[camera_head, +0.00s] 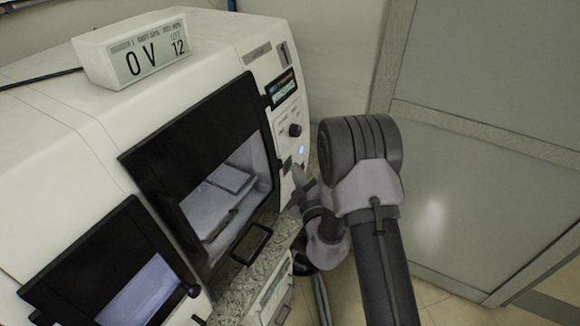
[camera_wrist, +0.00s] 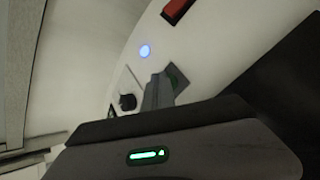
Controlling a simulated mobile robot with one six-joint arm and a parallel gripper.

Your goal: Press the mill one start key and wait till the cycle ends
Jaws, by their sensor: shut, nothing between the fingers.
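Mill one is the white machine (camera_head: 215,50) marked "1", with a dark-framed window (camera_head: 190,125). Its right-hand panel carries a black knob (camera_head: 295,130), a lit blue round light or button (camera_head: 302,149) and a dark green square key (camera_head: 287,165). Which one is the start key is not readable. My gripper (camera_head: 297,180) is shut and empty in front of the lower panel. In the wrist view its fingertips (camera_wrist: 160,86) are close beside the green key (camera_wrist: 178,79); contact cannot be told. The blue light (camera_wrist: 144,50) and knob (camera_wrist: 127,102) show there too.
A dark display (camera_head: 283,90) with teal text too small to read sits above the knob. A red part (camera_wrist: 180,10) is on the panel. A box reading "0 V" and "12" (camera_head: 140,58) stands on top. A door handle (camera_head: 252,245) juts out below the window.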

